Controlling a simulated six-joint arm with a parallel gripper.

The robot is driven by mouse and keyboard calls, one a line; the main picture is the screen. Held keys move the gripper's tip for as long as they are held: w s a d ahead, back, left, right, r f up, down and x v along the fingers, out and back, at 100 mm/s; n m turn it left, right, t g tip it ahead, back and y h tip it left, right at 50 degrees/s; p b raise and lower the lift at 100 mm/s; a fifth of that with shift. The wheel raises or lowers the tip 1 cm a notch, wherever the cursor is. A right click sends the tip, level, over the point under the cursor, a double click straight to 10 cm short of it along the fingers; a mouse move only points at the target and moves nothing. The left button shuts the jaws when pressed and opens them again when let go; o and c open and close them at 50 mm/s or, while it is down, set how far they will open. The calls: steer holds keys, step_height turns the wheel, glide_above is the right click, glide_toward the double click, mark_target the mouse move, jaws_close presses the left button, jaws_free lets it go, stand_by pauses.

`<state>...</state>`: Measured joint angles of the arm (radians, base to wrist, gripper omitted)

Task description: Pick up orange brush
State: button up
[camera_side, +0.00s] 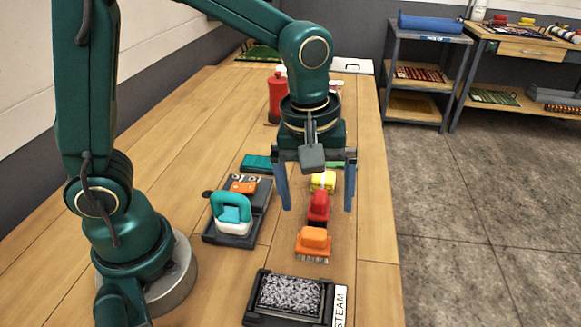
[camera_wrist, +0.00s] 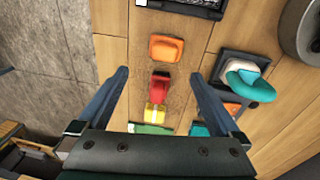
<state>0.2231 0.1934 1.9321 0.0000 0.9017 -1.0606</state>
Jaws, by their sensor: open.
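The orange brush (camera_side: 313,243) lies on the wooden table, nearest the front in a row with a red brush (camera_side: 318,205) and a yellow brush (camera_side: 323,181). Its bristles face down. In the wrist view the orange brush (camera_wrist: 166,48) is at the upper middle, beyond the fingertips, with the red brush (camera_wrist: 159,89) and the yellow brush (camera_wrist: 155,115) nearer. My gripper (camera_side: 318,206) is open and empty, above the row, behind the orange brush. In the wrist view my gripper (camera_wrist: 159,75) has its two blue fingers spread wide on either side of the row.
A dark tray (camera_side: 212,238) with a teal-handled iron-like tool (camera_side: 233,214) and another orange item (camera_side: 243,185) stands left of the row. A framed grey speckled pad (camera_side: 290,296) lies in front. A red bottle (camera_side: 276,98) stands behind. The table's right edge is close.

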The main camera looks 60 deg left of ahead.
mark_target(314, 234)
steer(key=shift+m+g, duration=0.3)
steer(key=shift+g, duration=0.3)
steer(key=f, duration=0.3)
steer(key=s+d+f, duration=0.1)
steer(key=shift+f, duration=2.25)
steer(key=shift+w, duration=0.1)
steer(key=c, duration=1.4)
steer(key=shift+r, duration=0.1)
